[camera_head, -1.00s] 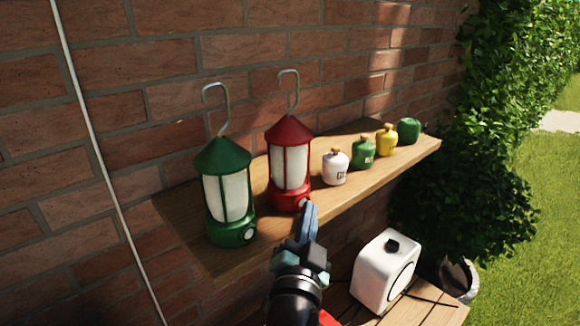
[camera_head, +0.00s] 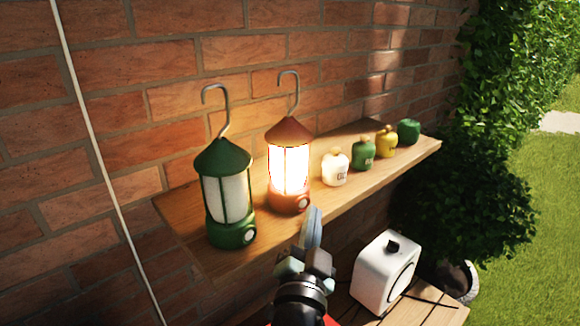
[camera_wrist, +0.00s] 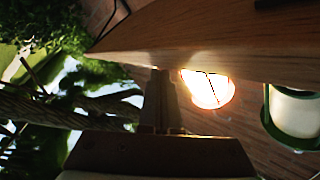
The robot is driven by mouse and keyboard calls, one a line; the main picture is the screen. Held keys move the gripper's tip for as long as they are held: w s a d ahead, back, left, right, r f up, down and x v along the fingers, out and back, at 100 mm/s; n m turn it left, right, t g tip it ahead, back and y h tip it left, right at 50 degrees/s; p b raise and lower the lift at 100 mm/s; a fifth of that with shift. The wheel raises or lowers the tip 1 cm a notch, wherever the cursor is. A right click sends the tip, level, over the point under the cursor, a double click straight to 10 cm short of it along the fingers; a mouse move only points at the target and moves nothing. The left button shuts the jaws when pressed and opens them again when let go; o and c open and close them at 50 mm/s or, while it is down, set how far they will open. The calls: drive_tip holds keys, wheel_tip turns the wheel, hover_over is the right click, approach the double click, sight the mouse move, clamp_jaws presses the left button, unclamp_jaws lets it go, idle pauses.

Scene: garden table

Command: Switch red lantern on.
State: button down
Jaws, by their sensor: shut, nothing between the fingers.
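The red lantern (camera_head: 289,170) stands upright on the wooden shelf (camera_head: 345,208). Its glass glows bright white and tints its cap and base orange. In the wrist view the lit lantern (camera_wrist: 207,88) shows as a bright patch. The green lantern (camera_head: 225,195) stands to its left with its glass unlit; part of it shows at the right edge of the wrist view (camera_wrist: 292,112). My gripper (camera_head: 312,226) is shut and empty, in front of the shelf edge and just below and right of the red lantern's base. A small gap shows between them.
Several small jars stand right of the lanterns on the shelf: a white jar (camera_head: 335,168), a green jar (camera_head: 363,154), a yellow jar (camera_head: 386,141) and another green item (camera_head: 408,131). A white box-shaped object (camera_head: 385,272) stands on a lower wooden table (camera_head: 425,310). A brick wall is behind.

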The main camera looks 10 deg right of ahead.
drive_tip(key=s+d+p, duration=0.2)
drive_tip(key=s, duration=0.1)
drive_tip(key=s+p, duration=0.1)
drive_tip(key=s, duration=0.1)
drive_tip(key=shift+s+d, duration=0.15)
drive_tip(key=shift+d, duration=0.25)
drive_tip(key=shift+r, duration=0.1)
wheel_tip(320, 180, up, 11)
drive_tip(key=a+n+t, duration=0.2)
drive_tip(key=a, duration=0.1)
drive_tip(key=s+a+r+n+t+y+b, duration=0.1)
drive_tip(key=s+a+r+n+t+y, duration=0.1)
drive_tip(key=r, duration=0.6)
drive_tip(key=s+a+r+n+t+y+b, duration=0.1)
drive_tip(key=s+a+r+n+t+y, duration=0.1)
drive_tip(key=s+a+r+n, duration=0.2)
drive_tip(key=s+a+r+n+t+y+b, duration=0.1)
drive_tip(key=s+a+r+n+t+y, duration=0.1)
drive_tip(key=s+r, duration=0.5)
wheel_tip(320, 180, up, 5)
drive_tip(key=shift+s+a+r+n+t, duration=0.1)
drive_tip(key=shift+s+a+n+t, duration=0.25)
drive_tip(key=shift+a, duration=0.55)
drive_tip(key=shift+w, duration=0.15)
